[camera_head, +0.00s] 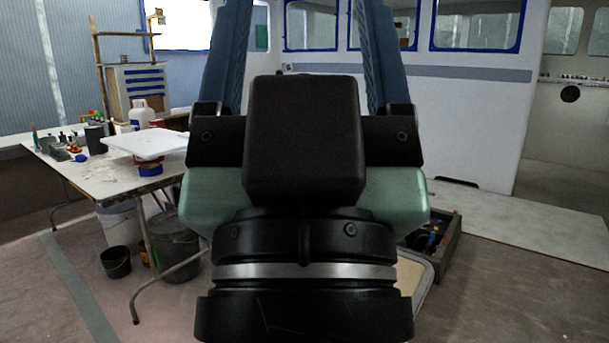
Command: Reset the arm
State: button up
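My gripper (306,28) fills the middle of the head camera view, close to the camera and seen from behind its black body. Its two blue-grey fingers rise on either side, well apart, and lean slightly inward toward the top edge, where they are cut off. No object shows between the visible parts of the fingers. A pale green part shows on both sides behind the black body; I cannot tell its full shape.
A cluttered work table (98,172) stands at left, with a white board (150,144) and a white bottle (141,114). Black buckets (116,262) sit below. An open crate (437,240) lies on the floor at right. A white cabin wall (480,120) stands behind. The right foreground floor is clear.

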notch_tip(320, 180, up, 28)
jog(key=p, duration=2.5)
jog(key=shift+f, duration=0.15)
